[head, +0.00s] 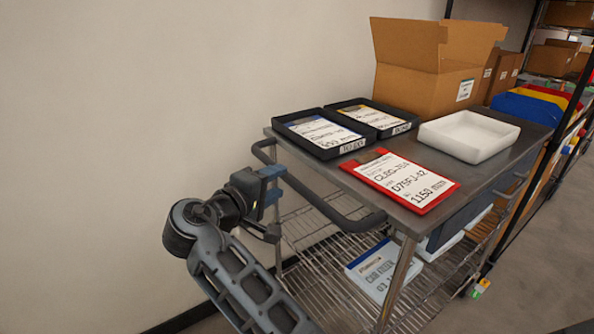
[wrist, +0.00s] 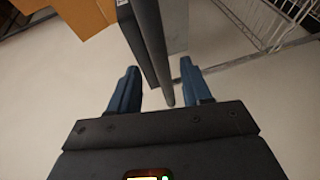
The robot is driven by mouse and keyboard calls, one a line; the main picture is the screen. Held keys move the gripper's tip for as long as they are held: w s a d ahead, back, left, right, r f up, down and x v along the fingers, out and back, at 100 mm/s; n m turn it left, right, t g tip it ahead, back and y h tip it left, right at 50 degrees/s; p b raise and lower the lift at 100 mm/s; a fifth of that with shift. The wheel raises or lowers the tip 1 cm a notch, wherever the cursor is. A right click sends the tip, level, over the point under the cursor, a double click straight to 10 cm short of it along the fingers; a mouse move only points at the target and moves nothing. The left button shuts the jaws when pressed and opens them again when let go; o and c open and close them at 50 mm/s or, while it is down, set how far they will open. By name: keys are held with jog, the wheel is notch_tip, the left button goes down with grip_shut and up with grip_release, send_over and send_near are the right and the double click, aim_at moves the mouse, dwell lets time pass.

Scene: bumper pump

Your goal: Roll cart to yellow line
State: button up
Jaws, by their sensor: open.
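The cart (head: 480,183) has a grey top and wire lower shelves. Its dark curved handle (head: 320,204) runs along the near left side. My gripper (head: 277,181) is at the handle's left part. In the wrist view, the dark handle bar (wrist: 150,40) reaches between the two blue fingers of my gripper (wrist: 160,92), with gaps on both sides. The jaws are open. No yellow line on the floor shows in either view.
The cart top carries two black trays (head: 322,152), a red clipboard (head: 400,182), a white tray (head: 470,135) and an open carton (head: 425,80). A wall (head: 130,130) stands behind and left. A shelving rack (head: 530,120) is at right. Floor (head: 540,250) shows clear at lower right.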

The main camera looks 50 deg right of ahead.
jog(key=x, duration=0.6)
jog(key=shift+d, duration=0.4)
jog(key=shift+f, duration=0.1)
jog(key=shift+c, duration=0.2)
grip_shut()
